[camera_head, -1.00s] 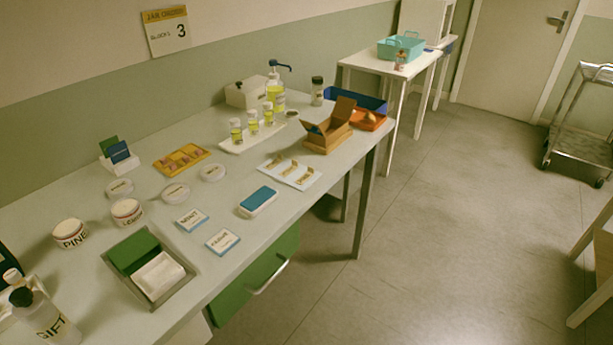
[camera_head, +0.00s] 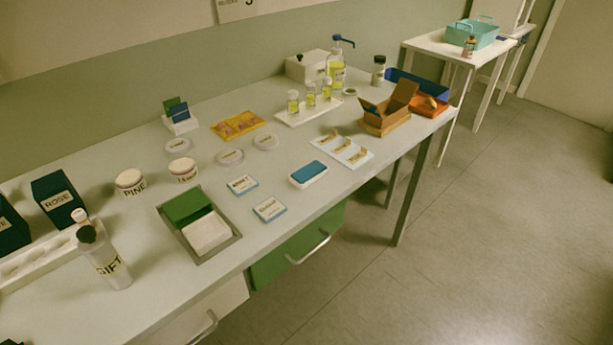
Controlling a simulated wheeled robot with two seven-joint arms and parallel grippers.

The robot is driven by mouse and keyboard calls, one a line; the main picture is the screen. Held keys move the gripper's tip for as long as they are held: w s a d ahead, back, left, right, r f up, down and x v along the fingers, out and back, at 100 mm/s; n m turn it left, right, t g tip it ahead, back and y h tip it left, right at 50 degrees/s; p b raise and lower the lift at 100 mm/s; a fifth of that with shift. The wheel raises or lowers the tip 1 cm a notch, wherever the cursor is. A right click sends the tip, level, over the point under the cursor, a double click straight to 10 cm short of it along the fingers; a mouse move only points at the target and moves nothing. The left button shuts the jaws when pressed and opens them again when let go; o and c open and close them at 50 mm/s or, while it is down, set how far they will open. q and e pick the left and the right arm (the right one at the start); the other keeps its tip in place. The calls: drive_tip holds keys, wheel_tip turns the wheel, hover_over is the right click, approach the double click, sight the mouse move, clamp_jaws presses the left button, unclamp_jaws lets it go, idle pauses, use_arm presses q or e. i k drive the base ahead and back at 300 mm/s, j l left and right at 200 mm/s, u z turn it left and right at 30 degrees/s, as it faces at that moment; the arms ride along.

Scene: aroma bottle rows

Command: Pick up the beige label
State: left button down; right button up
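Several small beige labels (camera_head: 343,147) lie on a white card (camera_head: 362,160) near the table's front edge, right of the blue-topped white block. They look slightly curled, and any print on them is too small to read.
The white table (camera_head: 330,205) holds a blue-topped block (camera_head: 309,173), an open cardboard box (camera_head: 388,112), a white tray of yellow bottles (camera_head: 308,113), a yellow tray (camera_head: 238,125), round lidded jars (camera_head: 183,168) and a grey tray with green and white cloths (camera_head: 226,246). Open floor lies right.

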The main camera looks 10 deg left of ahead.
sight(358, 156)
drive_tip(key=i+l+u, duration=0.7)
drive_tip(key=l, duration=0.25)
drive_tip(key=i, duration=0.1)
